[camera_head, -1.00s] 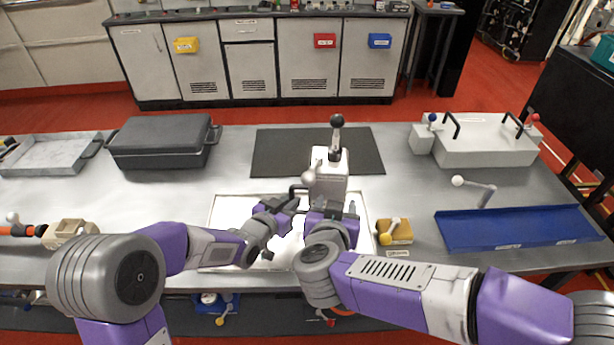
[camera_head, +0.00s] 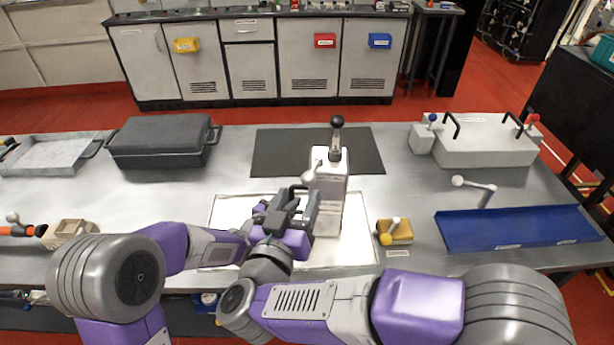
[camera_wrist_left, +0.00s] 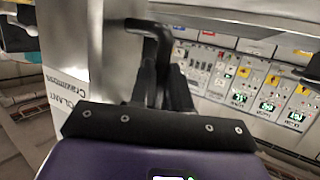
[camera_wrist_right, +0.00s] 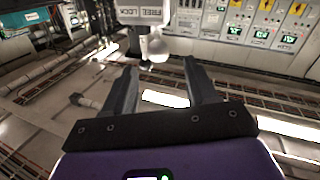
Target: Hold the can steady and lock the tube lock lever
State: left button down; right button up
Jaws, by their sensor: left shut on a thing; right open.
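The can (camera_head: 329,205) is a tall pale grey box standing upright on the white tray, with a black-knobbed lever (camera_head: 337,122) on top. My left gripper (camera_wrist_left: 166,70) is shut on the can's black side handle (camera_wrist_left: 150,28); in the head view it is mostly hidden behind my right gripper. A lever with a white ball knob (camera_head: 308,175) sticks out from the can's upper left; its knob (camera_wrist_right: 158,49) also shows in the right wrist view, below a FREE/LOCK label (camera_wrist_right: 142,13). My right gripper (camera_head: 299,199) is open and empty, just below the knob and apart from it.
The white tray (camera_head: 352,250) lies under the can. A black case (camera_head: 160,145) is at the back left. A dark mat (camera_head: 270,150) lies behind the can.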

aim_at(305, 183)
jog(key=x, duration=0.6)
jog(key=shift+w+d, duration=0.15)
jog(key=shift+w, duration=0.2)
grip_shut()
